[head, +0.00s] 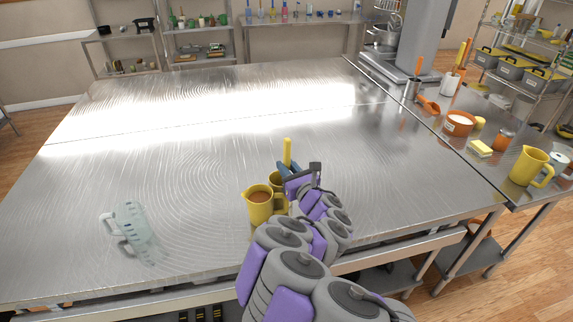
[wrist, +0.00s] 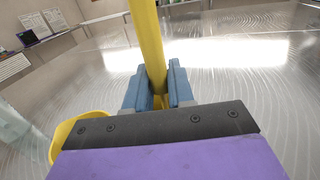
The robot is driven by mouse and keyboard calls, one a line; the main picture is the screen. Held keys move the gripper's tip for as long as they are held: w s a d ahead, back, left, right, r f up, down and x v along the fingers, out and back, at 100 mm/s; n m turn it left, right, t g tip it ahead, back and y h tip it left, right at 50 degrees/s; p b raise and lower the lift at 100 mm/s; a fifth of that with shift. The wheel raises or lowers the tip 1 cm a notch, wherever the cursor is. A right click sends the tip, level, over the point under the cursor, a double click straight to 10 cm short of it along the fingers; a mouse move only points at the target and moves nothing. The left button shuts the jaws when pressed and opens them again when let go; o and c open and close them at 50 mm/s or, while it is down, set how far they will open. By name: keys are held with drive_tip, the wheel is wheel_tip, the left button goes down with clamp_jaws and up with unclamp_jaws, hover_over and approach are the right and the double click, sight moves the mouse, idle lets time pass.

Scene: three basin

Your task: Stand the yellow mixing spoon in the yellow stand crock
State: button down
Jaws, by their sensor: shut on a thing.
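My gripper (head: 287,168) is shut on the yellow mixing spoon (head: 287,150) above the near part of the steel table. The spoon's handle stands nearly upright between the blue fingers; it also shows in the wrist view (wrist: 147,45), where my gripper (wrist: 157,90) closes around it. A yellow vessel (head: 275,178), seemingly the stand crock, is right below and beside my gripper, partly hidden by it and by a yellow jug. The spoon's lower end is hidden, so I cannot tell whether it is inside the crock.
The yellow jug (head: 259,207) with brown contents stands close in front of the crock. A clear measuring jug (head: 133,232) is at the left. A side counter at the right holds an orange bowl (head: 459,123), a yellow pitcher (head: 529,166) and a sponge (head: 480,148). The table's middle is clear.

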drive_tip(key=shift+f, duration=0.1)
drive_tip(key=c, duration=0.9)
unclamp_jaws()
drive_tip(key=v, duration=0.3)
drive_tip(key=shift+d, duration=0.1)
